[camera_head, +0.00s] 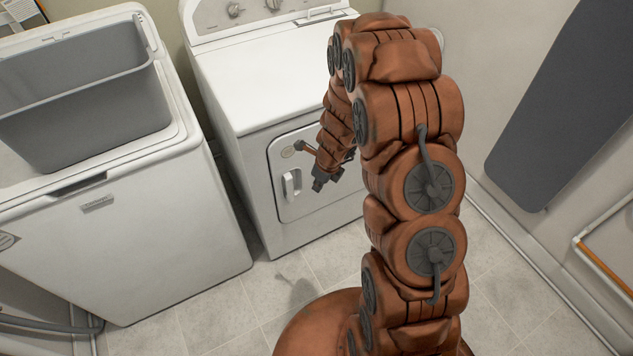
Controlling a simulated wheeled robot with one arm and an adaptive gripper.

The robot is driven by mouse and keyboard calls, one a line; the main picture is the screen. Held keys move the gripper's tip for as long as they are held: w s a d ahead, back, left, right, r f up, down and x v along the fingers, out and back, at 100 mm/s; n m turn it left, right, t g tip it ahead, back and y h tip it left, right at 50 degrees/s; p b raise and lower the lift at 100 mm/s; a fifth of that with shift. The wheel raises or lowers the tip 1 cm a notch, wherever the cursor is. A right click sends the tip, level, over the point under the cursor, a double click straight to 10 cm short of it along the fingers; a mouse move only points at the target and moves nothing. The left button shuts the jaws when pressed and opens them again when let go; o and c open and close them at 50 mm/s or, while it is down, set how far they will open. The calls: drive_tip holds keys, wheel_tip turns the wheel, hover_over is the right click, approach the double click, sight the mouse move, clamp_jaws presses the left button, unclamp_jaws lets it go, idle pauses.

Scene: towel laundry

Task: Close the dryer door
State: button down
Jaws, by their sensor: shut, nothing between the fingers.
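The dryer (262,79) is the white machine with knobs on its back panel, at the middle of the view. Its door (289,205) lies flat against the front face and looks closed. A white handle (291,185) shows at the door's left side. My gripper (318,186) is shut and empty, in front of the door, just right of the handle. I cannot tell whether it touches the door. My arm hides the right part of the door and of the dryer.
A white washing machine (125,240) stands to the left, with a grey basket (95,110) on top. A dark ironing board (560,100) leans on the right wall. An orange-and-white rack (605,265) is at the right edge. Tiled floor (235,308) is clear in front of the machines.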

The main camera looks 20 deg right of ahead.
drive_tip(key=a+b+v, duration=0.1)
drive_tip(key=v, duration=0.8)
drive_tip(key=shift+s+d+r, duration=0.2)
drive_tip(key=shift+s+r, duration=0.05)
drive_tip(key=shift+r, duration=0.05)
